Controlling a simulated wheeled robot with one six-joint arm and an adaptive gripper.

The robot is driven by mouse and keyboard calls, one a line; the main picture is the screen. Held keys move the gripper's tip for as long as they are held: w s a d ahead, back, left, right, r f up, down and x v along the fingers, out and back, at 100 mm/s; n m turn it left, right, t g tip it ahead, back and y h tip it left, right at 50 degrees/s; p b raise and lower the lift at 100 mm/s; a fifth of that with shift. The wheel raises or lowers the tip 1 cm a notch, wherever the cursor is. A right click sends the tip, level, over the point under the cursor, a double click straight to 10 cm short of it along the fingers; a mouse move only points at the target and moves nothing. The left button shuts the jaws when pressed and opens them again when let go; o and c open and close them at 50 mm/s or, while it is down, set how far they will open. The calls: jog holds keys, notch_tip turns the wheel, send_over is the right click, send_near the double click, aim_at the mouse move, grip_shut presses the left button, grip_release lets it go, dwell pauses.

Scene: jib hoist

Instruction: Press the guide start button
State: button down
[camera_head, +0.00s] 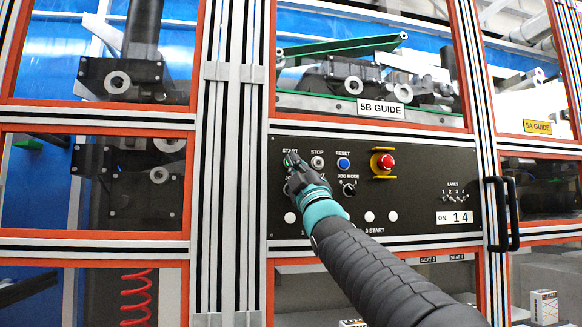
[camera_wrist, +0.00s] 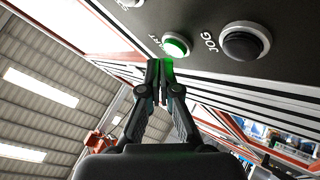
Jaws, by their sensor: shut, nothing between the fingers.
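The black control panel (camera_head: 420,165) sits under the "5B GUIDE" sign (camera_head: 381,109). Its guide start button is at the top left, under "START", and mostly hidden behind my gripper (camera_head: 291,160) in the head view. In the wrist view a green button (camera_wrist: 176,45) with a pale ring shows beside partly hidden lettering ending "ART". My gripper (camera_wrist: 160,64) is shut and empty, its fingertips right by that button and tinted green. I cannot tell whether they touch it.
A STOP button (camera_head: 317,162), a blue RESET button (camera_head: 343,164) and a red emergency stop (camera_head: 387,162) lie to the right. A black JOG button (camera_wrist: 245,42) is close by. A black door handle (camera_head: 501,214) stands out right of the panel.

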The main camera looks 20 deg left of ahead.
jog(key=shift+s, duration=0.1)
jog(key=shift+s+d, duration=0.1)
jog(key=s+b, duration=0.1)
jog(key=s+d+b, duration=0.2)
jog(key=s, duration=0.1)
jog(key=shift+d+b, duration=0.25)
jog(key=shift+b, duration=0.15)
dwell(0.9)
